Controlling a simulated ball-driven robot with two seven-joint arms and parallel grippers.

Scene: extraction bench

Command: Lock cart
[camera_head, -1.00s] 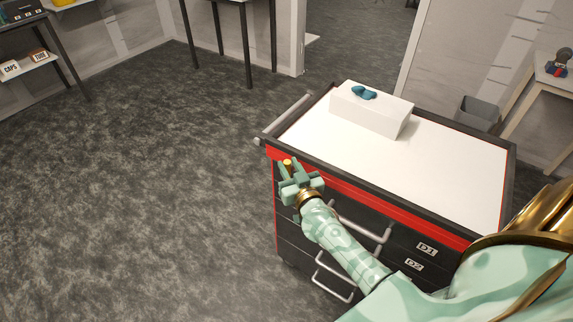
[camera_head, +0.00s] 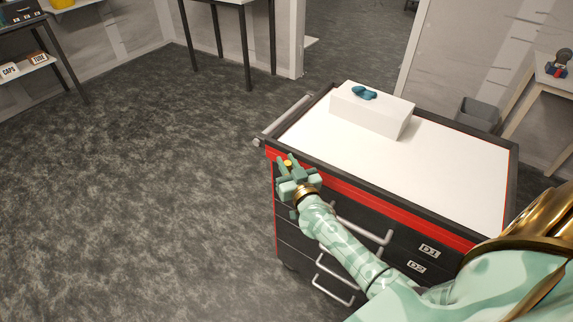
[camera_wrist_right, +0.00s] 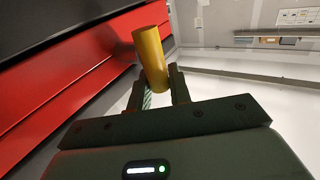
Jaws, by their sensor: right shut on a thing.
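The cart (camera_head: 445,165) has a white top, a dark rim, a red band and dark drawers marked D1 (camera_head: 429,251) and D2 (camera_head: 416,267). My right gripper (camera_head: 287,168) is at the left end of the cart's drawer front, just below the top rim. It is shut on a yellow cylinder (camera_wrist_right: 150,55), which stands up between the fingers in the wrist view. My left gripper is not in view.
A white box (camera_head: 370,110) with blue gloves (camera_head: 364,93) on it stands on the cart top. A push handle (camera_head: 285,118) runs along the cart's left end. A grey bin (camera_head: 479,113) stands behind. The floor to the left is clear.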

